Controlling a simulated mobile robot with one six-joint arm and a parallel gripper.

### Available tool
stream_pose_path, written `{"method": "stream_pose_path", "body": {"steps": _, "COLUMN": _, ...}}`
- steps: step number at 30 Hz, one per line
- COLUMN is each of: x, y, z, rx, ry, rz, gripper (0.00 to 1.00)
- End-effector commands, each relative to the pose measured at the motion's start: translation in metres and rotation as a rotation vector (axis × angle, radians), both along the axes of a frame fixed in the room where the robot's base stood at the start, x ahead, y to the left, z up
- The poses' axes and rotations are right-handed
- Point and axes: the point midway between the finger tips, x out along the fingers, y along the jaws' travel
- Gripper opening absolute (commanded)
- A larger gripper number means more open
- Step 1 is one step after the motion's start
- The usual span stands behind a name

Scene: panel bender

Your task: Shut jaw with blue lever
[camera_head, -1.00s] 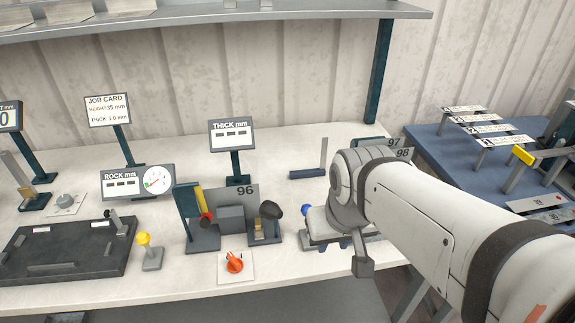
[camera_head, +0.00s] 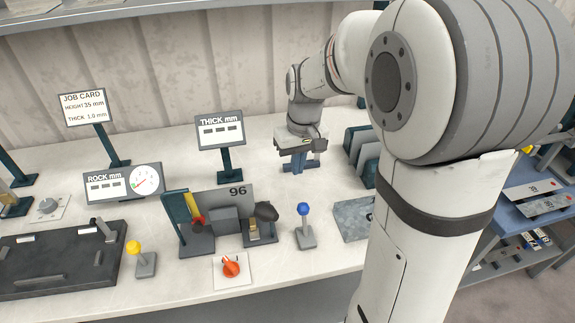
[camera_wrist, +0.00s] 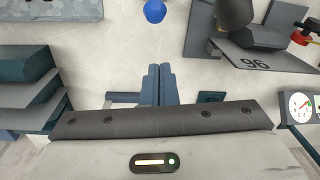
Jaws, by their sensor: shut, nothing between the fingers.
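The blue lever (camera_head: 304,222) stands upright on a small grey base near the bench's front, right of the bending fixture. Its blue knob (camera_wrist: 155,11) shows at the top edge of the wrist view. The fixture (camera_head: 222,217) holds a grey plate marked 96 (camera_wrist: 262,62), with a yellow and dark green upright at its left and a dark knob at its right. My gripper (camera_head: 300,168) is over the bench behind the lever, pointing down. Its fingers (camera_wrist: 158,85) are together and empty, apart from the lever.
A yellow-knobbed lever (camera_head: 137,254) and an orange rotary knob (camera_head: 231,266) stand left of the blue lever. A THICK display (camera_head: 220,131) stands behind the fixture. A dark rack (camera_head: 362,154) and a grey block (camera_head: 353,220) are at the right. The bench between gripper and lever is clear.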

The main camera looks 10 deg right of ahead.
Motion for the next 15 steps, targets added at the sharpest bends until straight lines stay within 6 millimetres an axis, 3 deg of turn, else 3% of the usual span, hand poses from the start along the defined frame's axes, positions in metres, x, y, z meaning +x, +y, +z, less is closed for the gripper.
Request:
{"method": "stream_pose_path", "body": {"steps": 5, "x": 0.014, "y": 0.002, "z": -0.007, "rx": 0.005, "ry": 0.019, "rz": 0.018, "gripper": 0.00}}
{"method": "stream_pose_path", "body": {"steps": 15, "x": 0.016, "y": 0.001, "z": -0.008, "rx": 0.006, "ry": 0.022, "rz": 0.019, "gripper": 0.00}}
